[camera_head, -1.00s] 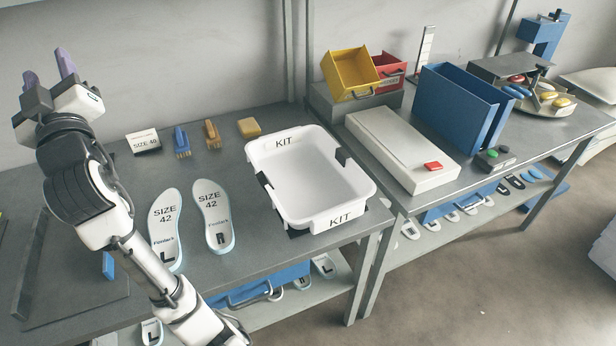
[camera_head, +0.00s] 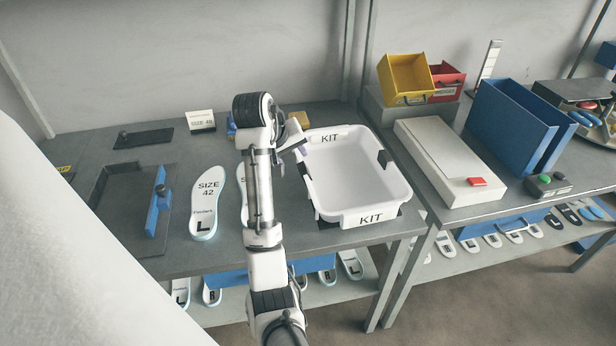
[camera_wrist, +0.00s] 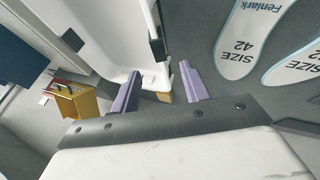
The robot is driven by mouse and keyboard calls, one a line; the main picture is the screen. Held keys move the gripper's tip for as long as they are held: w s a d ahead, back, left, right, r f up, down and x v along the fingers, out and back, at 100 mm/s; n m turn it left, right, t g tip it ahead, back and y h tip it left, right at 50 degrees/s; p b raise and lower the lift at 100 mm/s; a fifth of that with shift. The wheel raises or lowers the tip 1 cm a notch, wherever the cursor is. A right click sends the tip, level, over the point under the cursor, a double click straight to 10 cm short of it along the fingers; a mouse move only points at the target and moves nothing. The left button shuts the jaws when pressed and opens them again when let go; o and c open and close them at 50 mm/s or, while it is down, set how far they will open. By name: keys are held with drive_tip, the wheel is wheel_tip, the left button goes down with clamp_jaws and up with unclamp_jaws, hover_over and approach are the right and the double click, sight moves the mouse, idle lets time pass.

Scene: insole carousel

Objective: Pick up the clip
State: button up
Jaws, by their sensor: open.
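I cannot pick out a clip with certainty in either view. My gripper (camera_wrist: 158,88) is open, with two purple fingers spread in the wrist view. It is above the table by the white KIT tray (camera_wrist: 112,45). A small yellow block (camera_wrist: 165,97) shows partly between the fingers, beyond them; nothing is held. In the head view my arm reaches over the table, left of the KIT tray (camera_head: 348,222), and its fingertips are not clear. The arm partly hides a blue brush-like piece (camera_head: 231,126) and the right insole.
The left insole (camera_head: 206,200) lies flat near a dark plate with an upright blue bar (camera_head: 157,203). A SIZE card (camera_head: 201,121) stands behind. On the right bench are a yellow bin (camera_head: 405,75), a red bin (camera_head: 449,82) and a blue box (camera_head: 510,120).

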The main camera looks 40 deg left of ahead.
sight(303, 169)
drive_tip(key=x, duration=0.4)
drive_tip(key=shift+p, duration=0.3)
drive_tip(key=shift+d+p+x, duration=0.15)
drive_tip(key=shift+p+x, duration=0.3)
drive_tip(key=shift+x, duration=0.9)
drive_tip(key=shift+d+p+x, duration=0.1)
drive_tip(key=shift+p+x, duration=0.35)
drive_tip(key=shift+x, duration=0.95)
drive_tip(key=shift+s+f, duration=0.1)
clamp_jaws()
